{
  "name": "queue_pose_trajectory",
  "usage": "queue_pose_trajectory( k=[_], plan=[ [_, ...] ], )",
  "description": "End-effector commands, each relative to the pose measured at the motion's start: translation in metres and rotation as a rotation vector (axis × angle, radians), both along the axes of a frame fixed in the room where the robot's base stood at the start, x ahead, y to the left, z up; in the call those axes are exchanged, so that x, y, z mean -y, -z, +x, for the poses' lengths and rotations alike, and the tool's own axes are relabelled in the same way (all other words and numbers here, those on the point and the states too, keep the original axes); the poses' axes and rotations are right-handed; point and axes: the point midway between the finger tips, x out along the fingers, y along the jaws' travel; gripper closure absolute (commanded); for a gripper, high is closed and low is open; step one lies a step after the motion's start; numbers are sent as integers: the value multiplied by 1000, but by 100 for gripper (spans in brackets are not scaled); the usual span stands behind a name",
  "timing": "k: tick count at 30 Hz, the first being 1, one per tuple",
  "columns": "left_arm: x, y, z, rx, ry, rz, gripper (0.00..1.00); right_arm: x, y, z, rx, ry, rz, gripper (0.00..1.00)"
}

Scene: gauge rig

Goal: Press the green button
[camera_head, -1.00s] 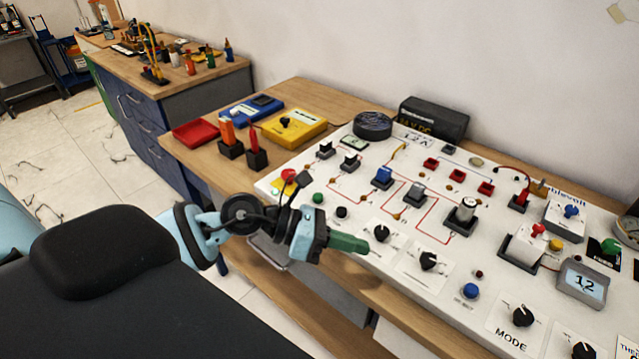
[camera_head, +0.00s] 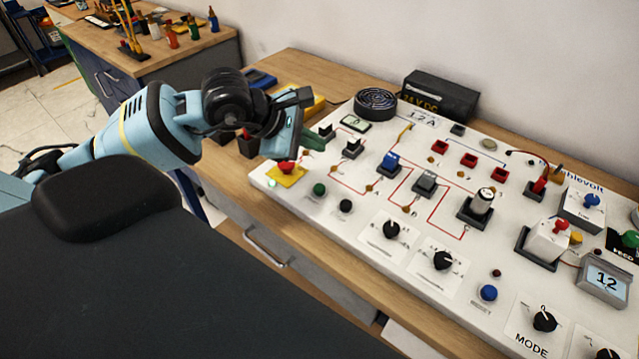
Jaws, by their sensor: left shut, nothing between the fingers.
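A small round green button (camera_head: 319,189) sits near the left front of the white panel (camera_head: 300,212), beside a black button (camera_head: 345,205). A second green knob or button (camera_head: 630,240) is at the right edge of the view, on a dark plate. My left gripper (camera_head: 314,142) is shut and empty. Its greenish fingers point right, higher in the picture than the left green button and apart from it. My left gripper and forearm hide part of the panel's far left corner and the things behind it. My right gripper is not in view.
A red mushroom button on a yellow plate (camera_head: 287,175) lies just left of the green button, below the gripper. A black box (camera_head: 440,96) stands behind.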

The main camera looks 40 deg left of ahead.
Motion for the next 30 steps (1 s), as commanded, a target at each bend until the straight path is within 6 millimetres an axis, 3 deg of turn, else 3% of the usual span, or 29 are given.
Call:
queue_pose_trajectory(
  k=[13,30],
  plan=[
    [1,13,0,-7,0,-3,100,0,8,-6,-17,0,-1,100],
    [1,82,-1,-10,1,-3,100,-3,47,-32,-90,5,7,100]
  ],
)
